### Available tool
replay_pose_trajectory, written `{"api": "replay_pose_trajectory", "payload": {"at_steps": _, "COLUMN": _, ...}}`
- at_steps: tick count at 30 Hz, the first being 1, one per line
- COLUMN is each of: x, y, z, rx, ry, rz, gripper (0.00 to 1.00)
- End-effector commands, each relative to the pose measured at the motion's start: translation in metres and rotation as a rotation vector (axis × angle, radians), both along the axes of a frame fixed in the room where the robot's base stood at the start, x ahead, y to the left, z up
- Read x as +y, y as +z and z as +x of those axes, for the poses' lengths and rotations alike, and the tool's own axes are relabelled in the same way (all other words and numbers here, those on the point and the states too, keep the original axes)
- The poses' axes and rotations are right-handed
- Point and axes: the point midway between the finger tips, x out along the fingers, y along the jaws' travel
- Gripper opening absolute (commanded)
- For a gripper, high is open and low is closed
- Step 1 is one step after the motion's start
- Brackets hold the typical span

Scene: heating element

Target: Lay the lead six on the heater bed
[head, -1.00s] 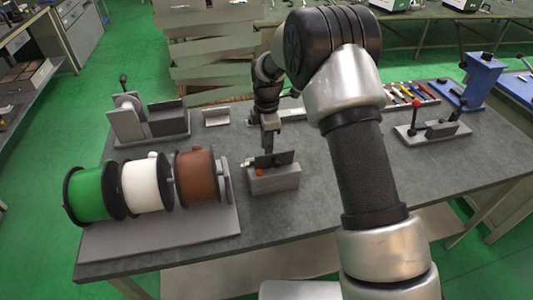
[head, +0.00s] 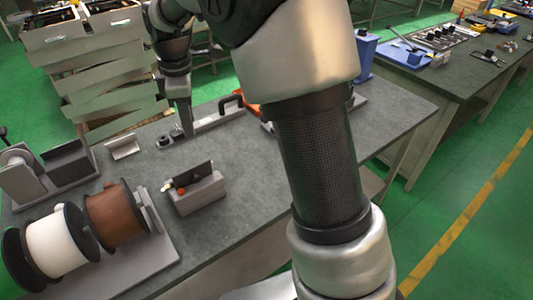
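My gripper (head: 186,130) points down above the table, beyond the small grey block (head: 197,196) in the head view. I see its fingers nearly edge-on, so I cannot tell whether they are open or shut. No lead can be made out in or near it. The grey block carries an upright dark plate, with a small orange-red part and a pale part at its left end. Behind the gripper lies a long grey fixture (head: 208,122) with a black handle (head: 231,102). I cannot tell which piece is the heater bed.
A spool rack holds a white spool (head: 60,245) and a brown spool (head: 115,216) at front left. A grey fixture (head: 68,165) stands behind them. My forearm hides part of the table's right side. A second table (head: 460,85) with tools stands at right.

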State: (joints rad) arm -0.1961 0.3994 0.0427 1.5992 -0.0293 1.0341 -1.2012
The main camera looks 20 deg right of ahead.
Motion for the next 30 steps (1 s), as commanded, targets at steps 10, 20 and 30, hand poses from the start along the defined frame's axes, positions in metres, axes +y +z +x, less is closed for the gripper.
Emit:
{"api": "replay_pose_trajectory", "payload": {"at_steps": 10, "x": -0.071, "y": 0.093, "z": -0.122, "rx": -0.162, "ry": -0.645, "rz": 0.134, "gripper": 0.31}}
{"api": "replay_pose_trajectory", "payload": {"at_steps": 20, "x": -0.111, "y": 0.098, "z": -0.236, "rx": -0.276, "ry": -1.199, "rz": 0.326, "gripper": 0.31}}
{"api": "replay_pose_trajectory", "payload": {"at_steps": 30, "x": -0.119, "y": 0.083, "z": -0.271, "rx": -0.302, "ry": -1.399, "rz": 0.416, "gripper": 0.31}}
